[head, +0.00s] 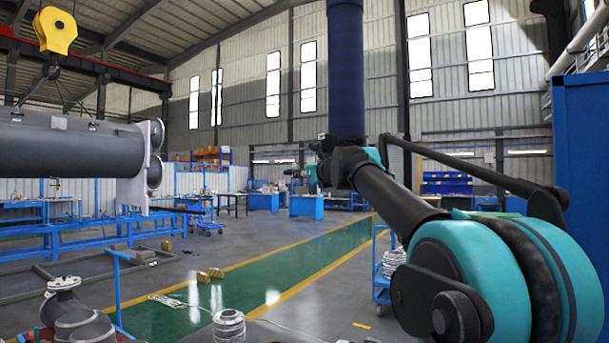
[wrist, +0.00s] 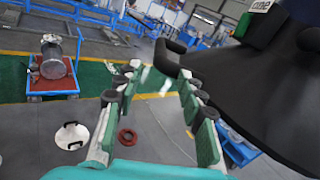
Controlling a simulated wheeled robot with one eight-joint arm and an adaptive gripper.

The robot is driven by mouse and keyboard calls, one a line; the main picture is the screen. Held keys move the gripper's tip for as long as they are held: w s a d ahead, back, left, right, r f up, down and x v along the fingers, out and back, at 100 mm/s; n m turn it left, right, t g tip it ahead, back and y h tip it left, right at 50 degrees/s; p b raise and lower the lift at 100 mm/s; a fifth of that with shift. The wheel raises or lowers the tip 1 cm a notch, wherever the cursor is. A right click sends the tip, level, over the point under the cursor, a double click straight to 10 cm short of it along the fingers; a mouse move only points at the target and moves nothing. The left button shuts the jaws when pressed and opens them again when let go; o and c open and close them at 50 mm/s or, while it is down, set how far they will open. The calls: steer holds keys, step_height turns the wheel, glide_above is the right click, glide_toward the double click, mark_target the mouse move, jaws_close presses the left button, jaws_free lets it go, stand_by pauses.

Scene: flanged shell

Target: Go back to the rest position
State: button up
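My gripper (wrist: 158,82) is in the wrist view with its two green-padded fingers spread wide apart. It is open, and only floor shows between the fingers. In the head view my teal and black arm reaches from the lower right toward the middle; the gripper's fingers are too small to make out there. A large grey shell (head: 70,145) with a pale flange (head: 150,165) at its right end is at the left of the head view, below a yellow hook block (head: 55,31). My gripper does not touch it.
A blue-framed rack (head: 90,225) stands under the shell. A blue cart (head: 381,285) with stacked rings stands beside my arm, left of a tall blue cabinet (head: 582,150). A green walkway (head: 290,262) is mostly clear. A red ring (wrist: 127,136) and a white disc (wrist: 72,135) lie on the floor.

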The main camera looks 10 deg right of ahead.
steer(key=s+a+f+n+g+y, duration=0.1)
steer(key=s+a+f+n+g, duration=0.2)
steer(key=f+n, duration=0.7)
steer(key=s+a+f+n+g, duration=0.1)
steer(key=s+f+n+g, duration=0.35)
steer(key=f, duration=1.05)
steer(key=s+a+f+n+y, duration=0.1)
steer(key=s+a+f+n, duration=0.35)
steer(key=f, duration=0.85)
steer(key=s+d+f+n+g+h, duration=0.2)
steer(key=s+d+f+n, duration=0.2)
steer(key=s+f, duration=0.4)
steer(key=s+d+f+n+g+h, duration=0.1)
steer(key=s+d+f+n, duration=0.3)
steer(key=s+f, duration=0.5)
steer(key=s+d+f+n+g+h, duration=0.2)
steer(key=s+d+f+n+h, duration=0.1)
steer(key=s+f, duration=0.5)
step_height(320, 180, down, 3)
steer(key=shift+s+d+r+n+g, duration=0.1)
steer(key=shift+s+d+n+g, duration=0.15)
steer(key=shift+d+n+g, duration=0.2)
